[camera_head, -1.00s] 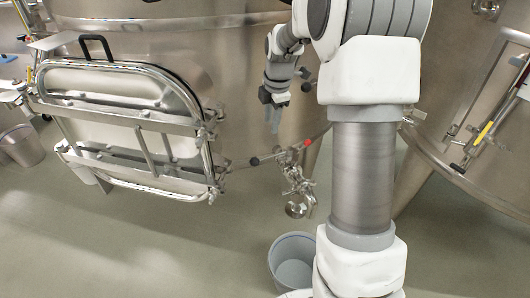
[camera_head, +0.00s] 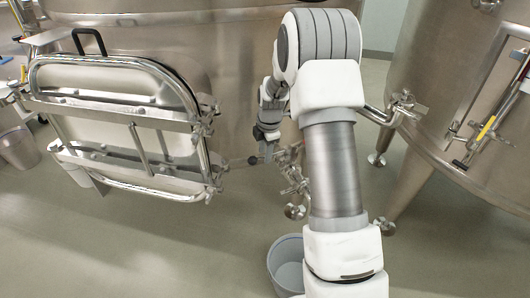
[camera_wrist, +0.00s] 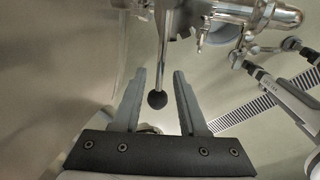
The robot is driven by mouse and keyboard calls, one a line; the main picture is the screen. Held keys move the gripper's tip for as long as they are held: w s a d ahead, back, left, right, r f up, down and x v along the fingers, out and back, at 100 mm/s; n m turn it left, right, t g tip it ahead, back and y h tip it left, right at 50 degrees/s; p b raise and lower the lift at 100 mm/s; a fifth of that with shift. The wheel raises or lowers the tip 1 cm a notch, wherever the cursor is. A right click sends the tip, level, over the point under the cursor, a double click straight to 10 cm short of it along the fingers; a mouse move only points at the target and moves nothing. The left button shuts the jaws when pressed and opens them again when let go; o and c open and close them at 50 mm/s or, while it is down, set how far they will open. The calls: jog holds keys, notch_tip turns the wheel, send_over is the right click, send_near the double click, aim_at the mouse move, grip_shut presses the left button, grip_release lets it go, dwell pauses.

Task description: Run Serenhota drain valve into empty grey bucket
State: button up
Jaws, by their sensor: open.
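The drain valve (camera_head: 292,178) sits low on the steel vat, beside the hatch; part of it is hidden behind my arm. Its lever ends in a black ball knob (camera_head: 252,160), which also shows in the wrist view (camera_wrist: 157,99). My gripper (camera_head: 267,156) is at the lever, pointing down in the head view. In the wrist view my gripper (camera_wrist: 159,72) is open, with the knob and rod showing between its two fingers, not clamped. The grey bucket (camera_head: 274,262) stands on the floor below the valve; its visible inside looks empty, and my arm covers its right part.
A large rectangular hatch (camera_head: 120,115) with a steel frame juts out left of the valve. Another grey bucket (camera_head: 18,149) stands at the far left. A second vat (camera_head: 440,110) with a foot (camera_head: 384,226) stands at the right. The floor in front is clear.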

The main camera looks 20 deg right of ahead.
grip_shut()
dwell(1.4)
